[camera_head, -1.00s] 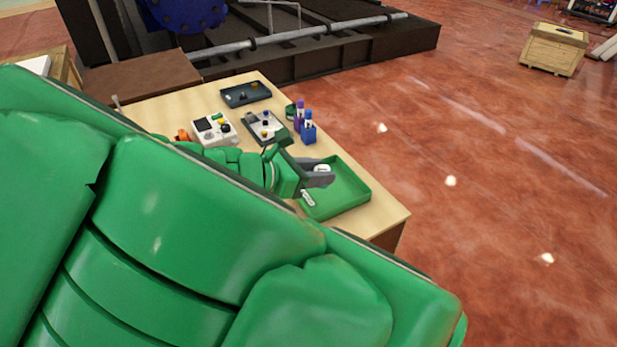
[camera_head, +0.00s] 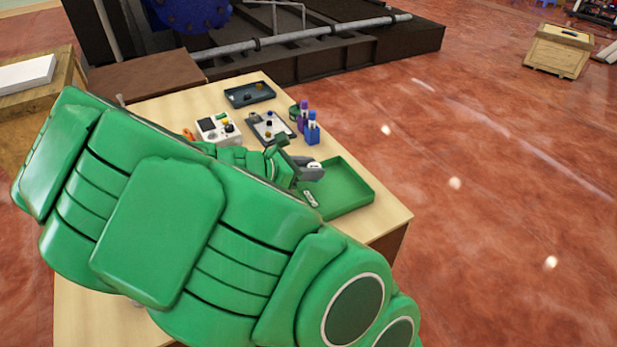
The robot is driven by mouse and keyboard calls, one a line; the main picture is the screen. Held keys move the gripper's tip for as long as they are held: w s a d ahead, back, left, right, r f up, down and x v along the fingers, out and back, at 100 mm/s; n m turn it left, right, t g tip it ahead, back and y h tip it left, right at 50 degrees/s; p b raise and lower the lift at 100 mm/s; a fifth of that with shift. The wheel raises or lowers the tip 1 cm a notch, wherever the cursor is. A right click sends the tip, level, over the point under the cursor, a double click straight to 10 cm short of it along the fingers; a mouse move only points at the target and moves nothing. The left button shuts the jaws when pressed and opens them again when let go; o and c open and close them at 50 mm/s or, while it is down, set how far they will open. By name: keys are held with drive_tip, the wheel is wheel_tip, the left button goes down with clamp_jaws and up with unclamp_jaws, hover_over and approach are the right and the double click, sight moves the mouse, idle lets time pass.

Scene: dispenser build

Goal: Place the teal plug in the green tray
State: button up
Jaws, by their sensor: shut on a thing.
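The green tray (camera_head: 352,188) lies on the right front part of the wooden table, its floor bare where I can see it. My gripper (camera_head: 316,172) is at the tray's left edge, with its grey fingers over or just above that side. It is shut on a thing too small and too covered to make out. I cannot see the teal plug as a separate thing anywhere; my green arm covers much of the table's left and front.
Behind the gripper stand a blue bottle (camera_head: 312,130), a purple bottle (camera_head: 303,113), a grey tray with small parts (camera_head: 259,121), a white control box (camera_head: 207,127) and a dark tray (camera_head: 238,101). The table's right front corner (camera_head: 385,217) is clear.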

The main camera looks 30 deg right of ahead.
drive_tip(key=shift+w+d+f, duration=0.2)
drive_tip(key=shift+w+f, duration=0.2)
drive_tip(key=shift+f, duration=1.6)
drive_tip(key=shift+f, duration=0.1)
drive_tip(key=o, duration=1.1)
drive_tip(key=shift+c, duration=0.2)
drive_tip(key=shift+a, duration=0.2)
drive_tip(key=v, duration=1.1)
drive_tip(key=shift+a+r, duration=0.25)
drive_tip(key=shift+a, duration=0.1)
drive_tip(key=shift+o, duration=0.5)
